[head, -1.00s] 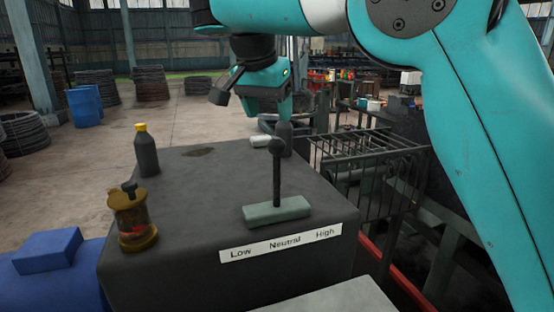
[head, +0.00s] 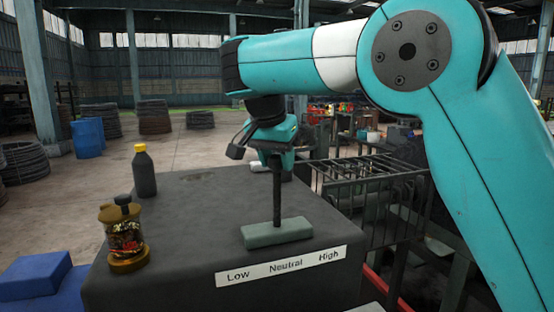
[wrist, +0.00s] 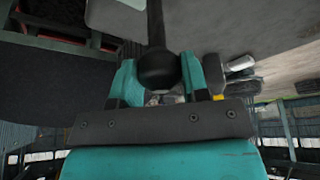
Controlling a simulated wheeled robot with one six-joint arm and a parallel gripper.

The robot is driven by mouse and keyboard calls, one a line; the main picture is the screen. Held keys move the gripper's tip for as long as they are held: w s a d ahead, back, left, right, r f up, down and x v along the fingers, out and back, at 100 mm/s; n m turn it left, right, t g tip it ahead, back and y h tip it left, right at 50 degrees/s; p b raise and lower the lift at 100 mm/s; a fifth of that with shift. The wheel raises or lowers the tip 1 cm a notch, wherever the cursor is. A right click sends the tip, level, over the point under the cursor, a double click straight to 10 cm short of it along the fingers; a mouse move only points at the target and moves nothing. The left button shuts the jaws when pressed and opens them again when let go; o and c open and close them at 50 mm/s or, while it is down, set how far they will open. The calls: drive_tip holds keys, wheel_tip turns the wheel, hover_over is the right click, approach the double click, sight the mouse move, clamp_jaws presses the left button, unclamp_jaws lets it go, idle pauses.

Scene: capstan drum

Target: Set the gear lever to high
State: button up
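The gear lever (head: 277,200) is a dark rod standing about upright on a grey-green base plate (head: 277,234). A white label strip (head: 281,266) reads Low, Neutral, High from left to right; the lever stands near Neutral. My gripper (head: 276,152) is at the lever's top and hides its knob in the head view. In the wrist view the round black knob (wrist: 157,70) sits between the two teal fingers of my gripper (wrist: 160,82). It nearly fills the gap; whether both fingers press on it is unclear.
On the dark housing (head: 195,215) stand a black bottle with a yellow cap (head: 144,174) and a brass-and-glass oiler (head: 124,235), left of the lever. A wire cage (head: 365,190) is close on the right. The housing top around the lever base is clear.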

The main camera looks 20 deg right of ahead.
clamp_jaws()
drive_tip(key=d+f+y+b, duration=0.1)
drive_tip(key=d+f+b, duration=0.1)
drive_tip(key=d+b, duration=0.5)
drive_tip(key=shift+d+f, duration=0.15)
drive_tip(key=shift+d, duration=0.6)
drive_tip(key=shift+d+f, duration=0.1)
drive_tip(key=shift+d, duration=0.05)
